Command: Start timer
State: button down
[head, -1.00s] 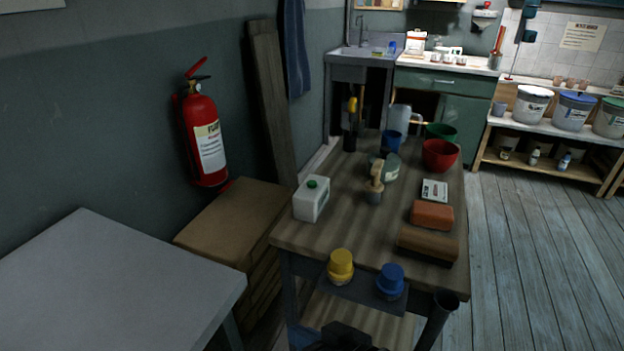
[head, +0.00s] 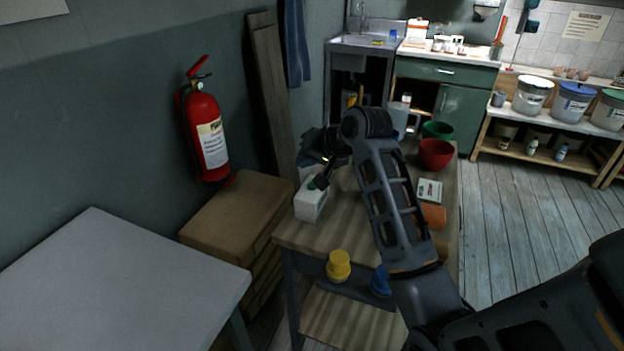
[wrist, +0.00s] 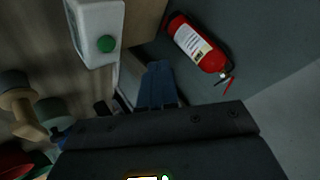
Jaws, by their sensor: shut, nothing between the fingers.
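My arm hides much of the table's middle.
A red bowl (head: 436,153), a green bowl (head: 437,130) and an orange block (head: 434,216) are on the table. A fire extinguisher (head: 207,135) hangs left. The grey table (head: 110,285) is bare.

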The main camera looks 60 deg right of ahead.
jog(key=d+r, duration=0.1)
jog(key=d, duration=0.1)
jog(key=d+r, duration=0.1)
jog(key=r, duration=0.1)
jog(key=shift+s+d+r, duration=0.15)
jog(key=shift+s+d, duration=0.2)
jog(key=b, duration=0.6)
send_over(312, 186)
jog(key=f, duration=0.7)
jog(key=shift+s+d, duration=0.3)
jog(key=shift+s, duration=0.05)
jog(key=shift+f+b, duration=0.4)
jog(key=shift+f, duration=0.5)
jog(key=shift+f, duration=0.1)
jog(key=shift+f, duration=0.3)
